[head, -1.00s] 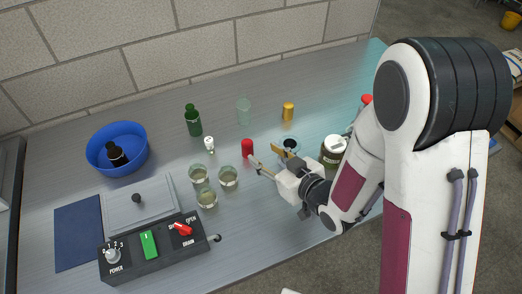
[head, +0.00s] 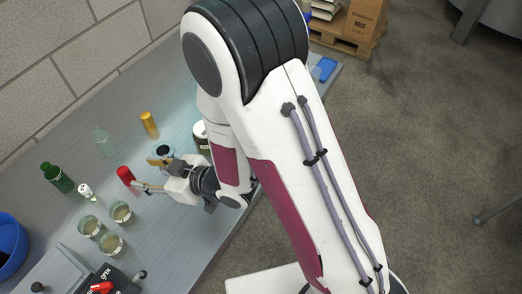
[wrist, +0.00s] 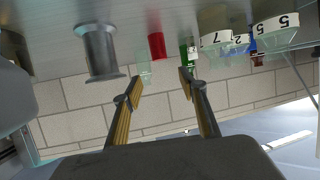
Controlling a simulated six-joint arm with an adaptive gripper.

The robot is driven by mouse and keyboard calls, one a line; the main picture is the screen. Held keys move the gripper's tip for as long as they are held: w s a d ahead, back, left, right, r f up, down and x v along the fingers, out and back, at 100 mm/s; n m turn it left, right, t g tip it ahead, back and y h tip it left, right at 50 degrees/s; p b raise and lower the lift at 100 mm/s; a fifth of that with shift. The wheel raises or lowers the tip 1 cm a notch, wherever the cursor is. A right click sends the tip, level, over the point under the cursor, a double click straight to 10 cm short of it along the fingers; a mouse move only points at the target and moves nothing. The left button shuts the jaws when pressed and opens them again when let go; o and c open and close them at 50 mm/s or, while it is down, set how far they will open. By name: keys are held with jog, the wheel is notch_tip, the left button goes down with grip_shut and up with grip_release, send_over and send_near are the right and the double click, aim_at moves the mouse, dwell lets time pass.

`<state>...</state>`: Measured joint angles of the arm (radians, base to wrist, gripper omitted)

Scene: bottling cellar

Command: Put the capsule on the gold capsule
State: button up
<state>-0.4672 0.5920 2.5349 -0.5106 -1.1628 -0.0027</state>
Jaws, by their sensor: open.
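The red capsule (head: 125,174) stands upright on the bench in the head view. It also shows in the wrist view (wrist: 157,46), beyond the gap between my fingers. The gold capsule (head: 148,121) stands upright farther back, apart from the red one; I cannot make it out in the wrist view. My gripper (head: 146,187) is open and empty, its fingertips close to the red capsule on its near right side. Both fingers show apart in the wrist view (wrist: 160,84). Whether a fingertip touches the capsule, I cannot tell.
A grey metal jigger (wrist: 98,48) stands close beside my gripper. A dark jar (head: 201,132) is partly behind my arm.

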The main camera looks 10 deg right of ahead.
jog(key=w+d+r+m+t+h, duration=0.1)
jog(key=d+r+m+h, duration=0.2)
jog(key=d, duration=0.4)
jog(key=w+d+r+m+h, duration=0.1)
jog(key=w+d+r+h, duration=0.15)
jog(key=d+r, duration=0.4)
jog(key=d+r+m+t+h, duration=0.1)
jog(key=d+r+h, duration=0.15)
jog(key=d, duration=0.55)
jog(key=s+d+r+m+g+h, duration=0.1)
jog(key=s+d+r+m, duration=0.1)
jog(key=s+d, duration=0.2)
jog(key=s+d+r+m+g+h, duration=0.1)
jog(key=s+d, duration=0.3)
jog(key=s, duration=0.6)
jog(key=s+d+r+m+g+h, duration=0.1)
jog(key=s+d+r+m, duration=0.2)
jog(key=s, duration=0.4)
jog(key=shift+s+d+r+g, duration=0.15)
jog(key=shift+d+r+g, duration=0.25)
jog(key=shift+d+r, duration=0.15)
jog(key=shift+o, duration=0.5)
